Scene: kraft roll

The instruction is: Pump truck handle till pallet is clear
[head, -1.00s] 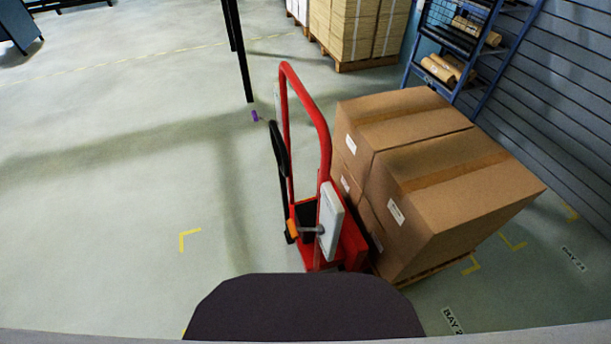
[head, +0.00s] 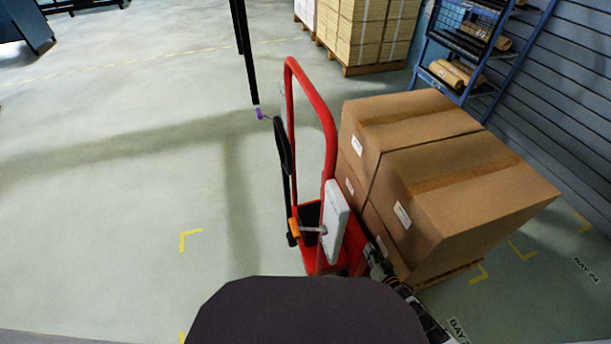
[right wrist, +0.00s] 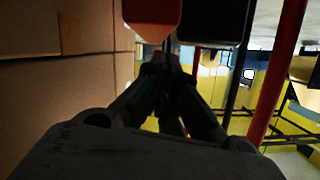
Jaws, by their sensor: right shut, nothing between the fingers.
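The red truck (head: 331,125) stands in the middle of the head view, with a tall hoop-shaped bar. A black handle (head: 282,150) stands upright at its left side. The pallet (head: 455,272) shows only as a thin edge under stacked cartons (head: 470,190); whether it touches the floor cannot be told. My right gripper (head: 374,256) is shut and empty, low between the truck's base and the cartons. In the right wrist view its closed fingers (right wrist: 165,58) point at a red block (right wrist: 152,14) and a dark block beside it. My left gripper is not in view.
A white panel (head: 334,220) and an orange part (head: 293,227) sit on the truck. Behind are a pallet of pale stacks (head: 375,35) and a blue rack (head: 470,60) with rolls. A black post (head: 243,55) hangs beyond.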

